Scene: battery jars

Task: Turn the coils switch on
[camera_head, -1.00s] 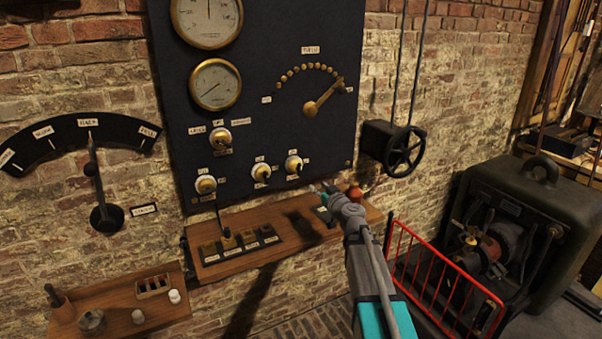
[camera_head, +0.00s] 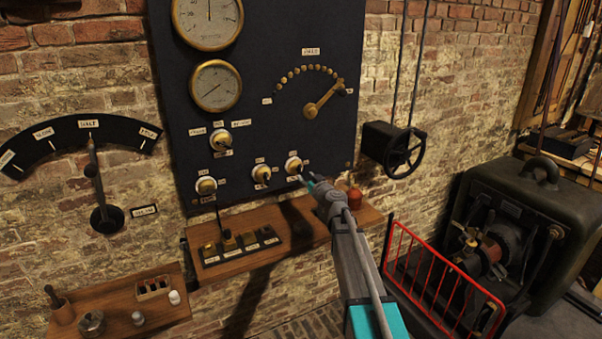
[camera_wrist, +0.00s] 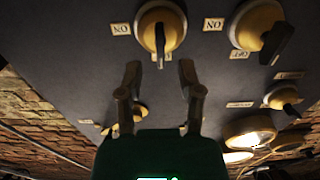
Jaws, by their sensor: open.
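Several round brass-and-white switches with small labels sit on the dark panel (camera_head: 275,130). The labels are too small to tell which switch is the coils one. My gripper (camera_head: 306,179) is just below and right of the lower row's rightmost switch (camera_head: 293,165). In the wrist view my open, empty gripper (camera_wrist: 160,78) has a finger on each side, with that switch (camera_wrist: 160,25) ahead of the gap. Its dark lever points down in that picture, and an ON label shows beside it. The middle switch (camera_head: 262,173) has a black lever and shows at right in the wrist view (camera_wrist: 258,25).
A wooden shelf (camera_head: 345,222) with an orange-brown pot (camera_head: 355,198) lies under the panel, close to my arm. A handwheel (camera_head: 404,153) is right of the panel. A red guard rail (camera_head: 440,280) stands before a machine (camera_head: 520,215). Two gauges are above.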

